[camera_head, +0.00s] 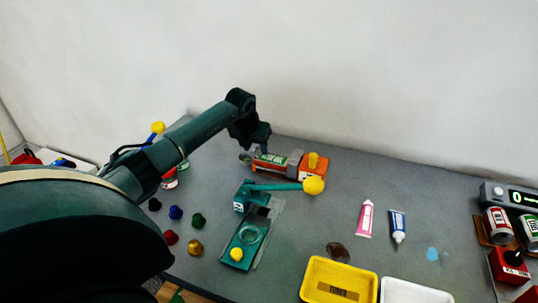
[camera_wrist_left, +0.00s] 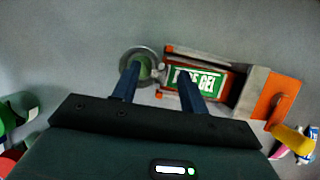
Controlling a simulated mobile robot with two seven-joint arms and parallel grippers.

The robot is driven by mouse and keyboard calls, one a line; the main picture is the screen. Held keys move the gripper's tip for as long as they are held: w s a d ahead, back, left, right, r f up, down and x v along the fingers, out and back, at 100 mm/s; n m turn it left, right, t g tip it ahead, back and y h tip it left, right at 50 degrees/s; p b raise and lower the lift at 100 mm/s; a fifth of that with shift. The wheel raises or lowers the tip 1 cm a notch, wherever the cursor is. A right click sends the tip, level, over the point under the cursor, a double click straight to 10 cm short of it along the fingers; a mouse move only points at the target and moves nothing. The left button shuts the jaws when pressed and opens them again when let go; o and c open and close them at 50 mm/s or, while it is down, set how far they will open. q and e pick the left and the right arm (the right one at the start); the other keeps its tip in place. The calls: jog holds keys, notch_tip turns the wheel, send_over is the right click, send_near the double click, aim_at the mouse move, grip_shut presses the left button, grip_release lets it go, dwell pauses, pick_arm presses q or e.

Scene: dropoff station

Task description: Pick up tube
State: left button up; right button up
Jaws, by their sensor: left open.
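My left gripper (camera_head: 258,148) is over the back of the table, at the left end of an orange and grey device (camera_head: 314,173). In the left wrist view its two dark fingers (camera_wrist_left: 157,72) are apart, with nothing seen held between them. A pink tube (camera_head: 365,218) and a white and blue tube (camera_head: 398,226) lie on the table to the right. My right gripper is not seen.
A teal device with a yellow ball-ended lever (camera_head: 313,185) stands in front of the orange one. A yellow tray (camera_head: 340,283) and a white tray (camera_head: 415,291) are at the front. Several coloured caps (camera_head: 176,212) lie left. Cans (camera_head: 498,225) stand right.

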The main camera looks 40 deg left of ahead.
pick_arm(q)
jog(key=c, duration=0.8)
jog(key=shift+c, duration=0.2)
